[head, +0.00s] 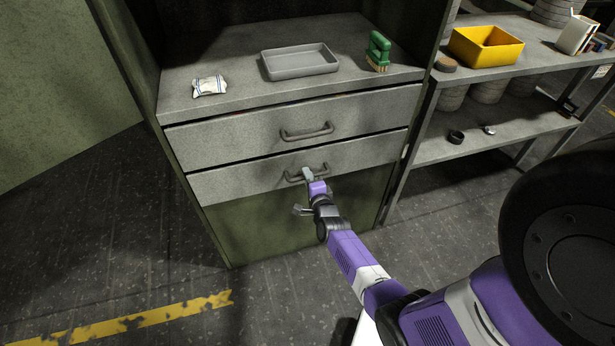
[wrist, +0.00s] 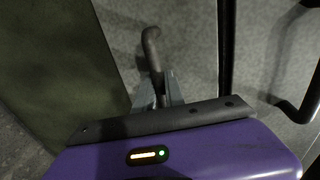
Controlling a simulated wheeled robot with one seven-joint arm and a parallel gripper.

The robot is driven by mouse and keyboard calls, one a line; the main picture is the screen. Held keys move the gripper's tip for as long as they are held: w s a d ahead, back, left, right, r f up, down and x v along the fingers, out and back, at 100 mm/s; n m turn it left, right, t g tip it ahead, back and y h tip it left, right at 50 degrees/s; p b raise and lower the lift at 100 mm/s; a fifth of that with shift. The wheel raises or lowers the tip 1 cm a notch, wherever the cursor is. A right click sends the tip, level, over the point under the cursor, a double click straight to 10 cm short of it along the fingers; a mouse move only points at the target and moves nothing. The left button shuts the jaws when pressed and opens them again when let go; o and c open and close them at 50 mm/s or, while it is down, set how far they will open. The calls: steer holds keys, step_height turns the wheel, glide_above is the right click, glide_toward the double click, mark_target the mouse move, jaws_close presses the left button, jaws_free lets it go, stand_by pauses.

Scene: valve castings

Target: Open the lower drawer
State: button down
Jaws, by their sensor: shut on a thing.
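The lower drawer (head: 235,181) is a grey front with a bar handle (head: 322,170), set under the upper drawer (head: 230,137) in a green cabinet. Its front looks about flush with the upper one, so it appears closed. In the wrist view the lower handle (wrist: 152,45) runs down between my gripper's fingers (wrist: 160,92). The fingers partly hide the grasped stretch of the handle.
The upper drawer's handle (head: 307,132) is just above my gripper. On the cabinet top are a grey tray (head: 300,62), a green brush (head: 379,48) and a white cloth packet (head: 209,86). Shelving with a yellow bin (head: 486,47) stands right. The floor before the cabinet's left is clear.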

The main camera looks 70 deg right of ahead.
steer(key=shift+a, duration=0.1)
steer(key=f+p+v, duration=0.1)
steer(key=f+v, duration=0.1)
steer(key=v, duration=1)
steer(key=s+f+p+v, duration=0.1)
steer(key=f+p+v, duration=0.1)
steer(key=v, duration=0.9)
steer(key=shift+s+a+f, duration=0.2)
steer(key=shift+a+f, duration=0.2)
steer(key=shift+a, duration=0.2)
steer(key=c, duration=1.4)
jaws_free()
steer(key=v, duration=0.7)
steer(key=shift+s+a, duration=0.2)
steer(key=shift+s, duration=0.05)
